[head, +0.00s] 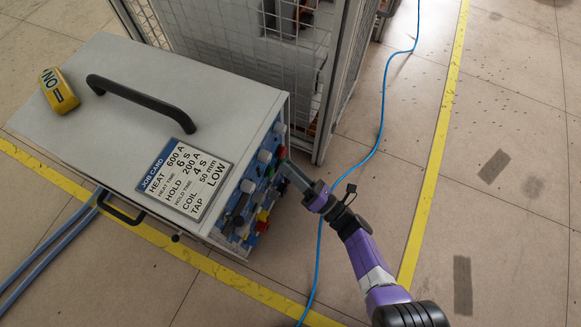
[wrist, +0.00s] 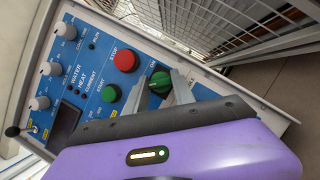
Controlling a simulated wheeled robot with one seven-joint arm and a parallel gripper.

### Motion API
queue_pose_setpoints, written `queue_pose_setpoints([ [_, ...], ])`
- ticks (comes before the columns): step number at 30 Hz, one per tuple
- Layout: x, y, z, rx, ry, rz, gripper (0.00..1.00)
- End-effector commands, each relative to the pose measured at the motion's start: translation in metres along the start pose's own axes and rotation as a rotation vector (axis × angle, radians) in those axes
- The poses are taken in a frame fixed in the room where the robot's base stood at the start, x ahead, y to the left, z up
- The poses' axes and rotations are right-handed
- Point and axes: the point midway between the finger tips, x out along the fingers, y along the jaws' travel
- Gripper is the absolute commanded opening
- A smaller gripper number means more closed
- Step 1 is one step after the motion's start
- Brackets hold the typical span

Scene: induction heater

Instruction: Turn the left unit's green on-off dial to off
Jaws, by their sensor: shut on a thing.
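The heater unit (head: 240,100) is a grey box with a blue control panel on its right side in the head view. The green on-off dial (wrist: 160,79) sits on that panel in the wrist view, beside a small "ON" mark. My gripper (wrist: 158,83) has one finger on each side of the dial and is shut on it. The dial's ridge lies at a slant; I cannot tell its exact setting. In the head view my gripper (head: 284,168) reaches the panel from the right, and its fingertips hide the dial.
A red stop button (wrist: 125,61) and a green start button (wrist: 110,92) sit close to my left finger. White knobs (wrist: 50,68) line the panel's left. A wire mesh cage (head: 270,45) stands behind the unit. A blue cable (head: 372,150) runs over the floor under my arm.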

Motion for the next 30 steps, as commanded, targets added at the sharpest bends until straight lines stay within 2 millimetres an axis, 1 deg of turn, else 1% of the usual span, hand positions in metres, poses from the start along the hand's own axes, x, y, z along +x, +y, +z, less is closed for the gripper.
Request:
queue_pose_setpoints([
  [10, -0.0008, -0.0010, -0.0012, -0.073, 0.002, 0.028, 0.00],
  [24, -0.0014, -0.0008, -0.0020, -0.082, 0.003, 0.032, 0.00],
  [25, -0.0014, -0.0008, -0.0020, -0.082, 0.003, 0.032, 0.32],
  [28, -0.0011, -0.0008, -0.0018, -0.082, 0.003, 0.032, 0.52],
  [30, -0.0009, -0.0007, -0.0015, -0.082, 0.003, 0.033, 0.52],
])
